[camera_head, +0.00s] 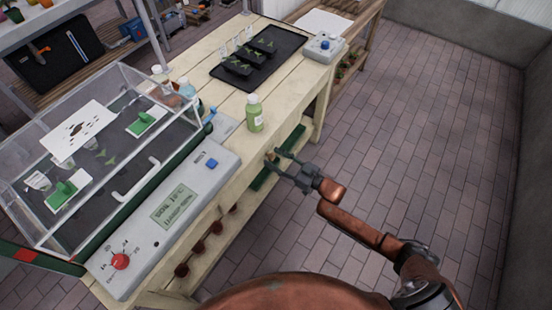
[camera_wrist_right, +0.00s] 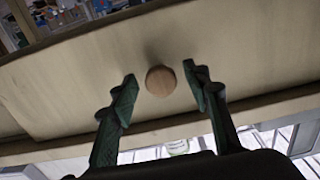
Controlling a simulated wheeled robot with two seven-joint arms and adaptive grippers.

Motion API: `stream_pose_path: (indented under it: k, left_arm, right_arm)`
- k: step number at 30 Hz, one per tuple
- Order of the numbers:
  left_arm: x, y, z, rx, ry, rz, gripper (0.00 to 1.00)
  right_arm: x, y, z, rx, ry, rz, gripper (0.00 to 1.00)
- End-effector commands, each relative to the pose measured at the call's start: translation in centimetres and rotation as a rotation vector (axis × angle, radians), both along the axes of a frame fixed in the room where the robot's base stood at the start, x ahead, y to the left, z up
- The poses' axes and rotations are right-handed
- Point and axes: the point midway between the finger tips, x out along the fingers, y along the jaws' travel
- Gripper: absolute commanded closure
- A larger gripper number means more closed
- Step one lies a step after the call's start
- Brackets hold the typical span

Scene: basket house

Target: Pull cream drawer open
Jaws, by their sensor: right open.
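The cream drawer (camera_wrist_right: 70,90) fills much of the right wrist view, with a round wooden knob (camera_wrist_right: 160,81) on its front. My right gripper (camera_wrist_right: 160,85) is open, with one green finger on each side of the knob. Gaps show between the knob and both fingers, and nothing is gripped. In the head view my right gripper (camera_head: 272,157) is at the front edge of the cream wooden bench (camera_head: 220,85). The drawer front and knob are hard to make out there. My left gripper is not in view.
A green bottle (camera_head: 255,115) stands on the bench above my right gripper. A clear propagator box (camera_head: 95,150) with a grey control panel (camera_head: 165,215) is at the left. A black seedling tray (camera_head: 262,58) lies farther back. Brick floor (camera_head: 430,130) at the right is clear.

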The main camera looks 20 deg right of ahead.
Motion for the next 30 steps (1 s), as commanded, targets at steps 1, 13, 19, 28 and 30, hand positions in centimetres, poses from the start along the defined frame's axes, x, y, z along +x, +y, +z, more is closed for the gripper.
stream_pose_path:
  k: [1, 13, 19, 28, 30]
  left_arm:
    - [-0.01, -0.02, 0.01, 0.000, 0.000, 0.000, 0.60]
    - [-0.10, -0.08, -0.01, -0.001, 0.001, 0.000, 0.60]
    - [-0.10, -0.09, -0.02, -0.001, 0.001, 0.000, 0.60]
    - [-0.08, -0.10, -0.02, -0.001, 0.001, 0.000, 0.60]
    - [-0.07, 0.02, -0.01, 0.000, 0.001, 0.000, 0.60]
  right_arm:
    - [0.00, 0.00, 0.02, 0.000, 0.000, 0.000, 0.56]
    - [-0.01, -0.05, 0.02, 0.000, 0.000, -0.001, 0.80]
    - [0.00, -0.09, 0.02, 0.000, 0.000, -0.001, 0.93]
    - [0.02, -0.14, 0.03, -0.001, -0.001, -0.002, 1.00]
    - [0.03, -0.45, 0.02, -0.001, 0.000, -0.002, 1.00]
